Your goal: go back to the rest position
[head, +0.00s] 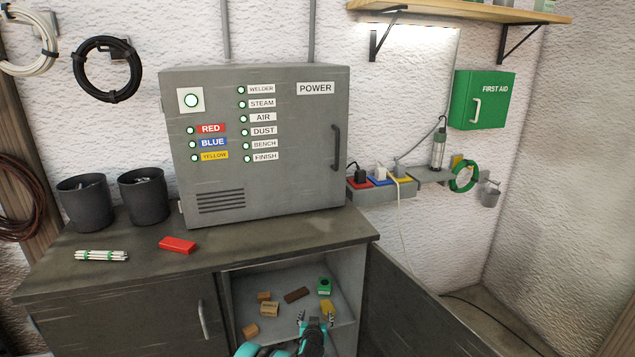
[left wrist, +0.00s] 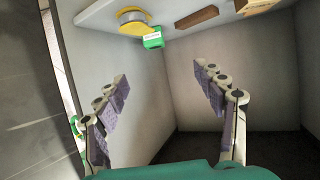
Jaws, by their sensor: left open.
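My left gripper (head: 316,317) is at the open cabinet compartment below the worktop, near the front of its shelf. In the left wrist view its two purple-padded fingers (left wrist: 160,80) are spread wide with nothing between them. A yellow roundish item (head: 327,306) lies on the shelf just beyond the fingertips in the head view; it also shows in the left wrist view (left wrist: 132,18). A green item (head: 324,286) lies behind it, also in the left wrist view (left wrist: 153,40). My right gripper is in neither view.
Several brown blocks (head: 297,295) lie on the shelf (head: 345,311). The cabinet door (head: 415,310) stands open at the right. On the worktop (head: 135,230) are a red block (head: 177,245), a bundle of white sticks (head: 101,256), two dark bins and a grey power box (head: 262,170).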

